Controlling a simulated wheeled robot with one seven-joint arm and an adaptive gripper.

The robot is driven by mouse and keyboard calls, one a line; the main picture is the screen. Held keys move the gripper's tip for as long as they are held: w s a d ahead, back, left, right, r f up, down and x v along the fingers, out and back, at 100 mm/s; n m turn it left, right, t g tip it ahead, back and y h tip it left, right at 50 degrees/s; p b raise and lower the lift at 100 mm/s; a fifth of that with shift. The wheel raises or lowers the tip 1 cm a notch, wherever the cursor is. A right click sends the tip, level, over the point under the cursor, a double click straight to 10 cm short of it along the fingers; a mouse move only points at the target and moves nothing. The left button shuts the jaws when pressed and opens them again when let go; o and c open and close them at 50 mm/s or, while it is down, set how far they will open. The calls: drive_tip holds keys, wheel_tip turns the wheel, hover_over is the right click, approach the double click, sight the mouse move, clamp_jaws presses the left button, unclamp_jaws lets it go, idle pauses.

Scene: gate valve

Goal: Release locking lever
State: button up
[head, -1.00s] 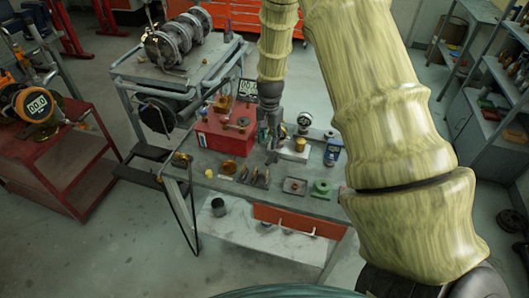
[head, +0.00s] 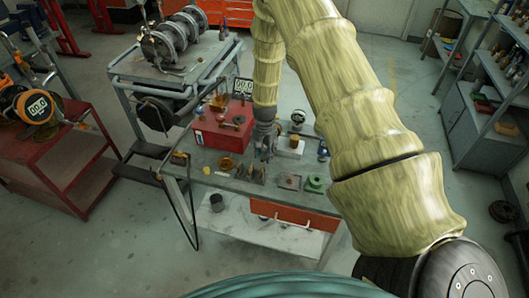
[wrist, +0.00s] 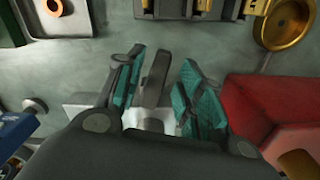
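My gripper (head: 265,145) points down over the workbench, just right of the red box. In the wrist view my gripper (wrist: 162,60) has its two teal-padded fingers spread apart. A grey upright lever (wrist: 154,78) stands between them, nearer the left finger; a gap shows on its right, and I cannot tell if it touches the left pad. Its lower end meets a pale block (wrist: 148,118), partly hidden by the gripper body. In the head view the lever is hidden behind or too small beside my gripper.
The red box (head: 222,128) stands close beside the right finger in the wrist view (wrist: 265,105). A brass dish (wrist: 285,22), a small tray with a copper ring (head: 290,182), a green part (head: 315,184) and a blue device (wrist: 15,135) lie around. The bench's front strip is partly clear.

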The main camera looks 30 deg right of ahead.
drive_tip(key=shift+s, duration=0.15)
drive_tip(key=shift+f, duration=0.1)
drive_tip(key=shift+c, duration=0.5)
clamp_jaws()
drive_tip(key=shift+s+d+f+n+b, duration=0.1)
drive_tip(key=shift+n+b, duration=0.3)
drive_tip(key=shift+n, duration=0.1)
drive_tip(key=shift+s+d+n+b, duration=0.1)
drive_tip(key=shift+s+n+b, duration=0.1)
drive_tip(key=shift+n, duration=0.35)
drive_tip(key=shift+s+d+n+b, duration=0.1)
drive_tip(key=shift+n+b, duration=0.1)
drive_tip(key=shift+n, duration=0.35)
drive_tip(key=shift+o, duration=0.5)
unclamp_jaws()
drive_tip(key=shift+r, duration=0.2)
